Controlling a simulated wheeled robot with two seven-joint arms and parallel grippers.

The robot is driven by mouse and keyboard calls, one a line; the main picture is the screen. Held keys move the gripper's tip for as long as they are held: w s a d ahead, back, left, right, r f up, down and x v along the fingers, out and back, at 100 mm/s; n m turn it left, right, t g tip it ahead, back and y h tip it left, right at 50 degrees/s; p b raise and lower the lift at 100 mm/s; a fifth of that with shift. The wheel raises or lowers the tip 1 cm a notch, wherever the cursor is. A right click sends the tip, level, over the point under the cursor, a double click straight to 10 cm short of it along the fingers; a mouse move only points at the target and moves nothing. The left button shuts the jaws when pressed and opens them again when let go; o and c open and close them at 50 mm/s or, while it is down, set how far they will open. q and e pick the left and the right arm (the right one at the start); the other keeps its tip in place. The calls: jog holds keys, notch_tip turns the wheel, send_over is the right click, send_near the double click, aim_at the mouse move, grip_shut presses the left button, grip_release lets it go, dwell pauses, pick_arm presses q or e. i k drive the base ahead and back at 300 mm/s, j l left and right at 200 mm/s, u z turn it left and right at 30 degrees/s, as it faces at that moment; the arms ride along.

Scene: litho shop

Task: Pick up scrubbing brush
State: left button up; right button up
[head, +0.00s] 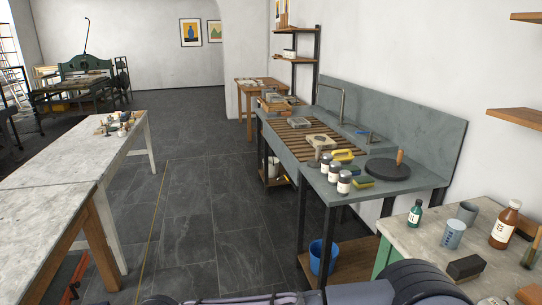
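A yellow-handled item (343,155) lies on the grey sink counter, behind the row of small jars. It looks like a scrubbing brush, but it is too small in the head view to be sure, and the jars partly hide the area around it. Parts of my own arm show at the bottom edge of the head view. Neither of my gripper's fingers can be seen, and nothing of mine is near the yellow item.
The sink counter (318,190) holds several jars (344,182), a yellow-green sponge (364,183) and a round black slab (387,169). A blue bucket (322,257) stands below. A bench (405,240) with bottles is at right. The tiled floor (205,205) between tables is clear.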

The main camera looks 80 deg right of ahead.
aim_at(344, 158)
jog(key=z, duration=3.4)
jog(key=i+j+u, duration=0.3)
jog(key=i, duration=0.15)
jog(key=i+j+u, duration=0.2)
jog(key=i+u, duration=0.15)
jog(key=i+j, duration=0.1)
jog(key=i, duration=0.7)
jog(key=i+j+u, duration=0.15)
jog(key=i, duration=0.65)
jog(key=i+z, duration=0.5)
jog(key=i+j+z, duration=0.3)
jog(key=z, duration=0.15)
jog(key=i+z, duration=0.15)
jog(key=z, duration=0.3)
jog(key=i+j+z, duration=0.1)
jog(key=z, duration=0.4)
jog(key=i+j+z, duration=0.2)
jog(key=z, duration=0.25)
jog(key=i+j+z, duration=0.15)
jog(key=z, duration=0.35)
jog(key=i+j+z, duration=0.1)
jog(key=j+z, duration=0.15)
jog(key=z, duration=0.2)
jog(key=i+j+z, duration=0.15)
jog(key=j+z, duration=0.3)
jog(key=l, duration=0.1)
